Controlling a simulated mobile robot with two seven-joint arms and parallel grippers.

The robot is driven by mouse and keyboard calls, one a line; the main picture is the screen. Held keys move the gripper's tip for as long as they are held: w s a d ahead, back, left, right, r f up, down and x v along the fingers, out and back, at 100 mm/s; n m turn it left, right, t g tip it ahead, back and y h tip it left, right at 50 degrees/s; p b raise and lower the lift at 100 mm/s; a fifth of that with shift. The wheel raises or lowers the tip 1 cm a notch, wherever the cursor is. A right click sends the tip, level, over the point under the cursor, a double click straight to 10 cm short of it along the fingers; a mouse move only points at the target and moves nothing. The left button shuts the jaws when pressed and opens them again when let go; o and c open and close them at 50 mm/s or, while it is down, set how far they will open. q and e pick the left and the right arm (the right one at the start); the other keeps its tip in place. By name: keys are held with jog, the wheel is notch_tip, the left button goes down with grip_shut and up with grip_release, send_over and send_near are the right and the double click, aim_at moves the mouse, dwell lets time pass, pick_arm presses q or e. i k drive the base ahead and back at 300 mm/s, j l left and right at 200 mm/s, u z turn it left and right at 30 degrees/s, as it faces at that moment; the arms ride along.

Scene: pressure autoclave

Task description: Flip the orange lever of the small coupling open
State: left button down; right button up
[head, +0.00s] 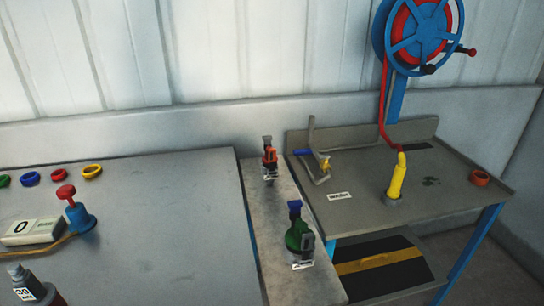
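A small upright coupling (269,172) stands towards the far end of the narrow grey ledge in the middle of the head view. Its orange lever (270,156) shows as an orange-red piece near its top. It is too small to tell whether the lever is open or closed. A larger green coupling-like fitting (299,238) with a blue top stands nearer on the same ledge. Neither of my grippers is in view, and nothing touches the coupling.
A grey table (165,230) on the left carries coloured rings, a red-knobbed blue device (79,213) and a counter box (33,231). A dark fitting (30,287) is at bottom left. The right bench (440,180) holds a yellow nozzle (397,178) below a hose reel (420,35).

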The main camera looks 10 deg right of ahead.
aim_at(272, 152)
jog(key=k, duration=0.65)
jog(key=u, duration=2.45)
jog(key=k+l, duration=0.3)
jog(key=l, duration=0.2)
jog(key=k+l, duration=0.3)
jog(key=l, duration=0.15)
jog(key=k+l, duration=0.35)
jog(key=l, duration=0.15)
jog(key=k+l, duration=0.3)
jog(key=l, duration=0.2)
jog(key=k+l, duration=0.3)
jog(key=l, duration=0.2)
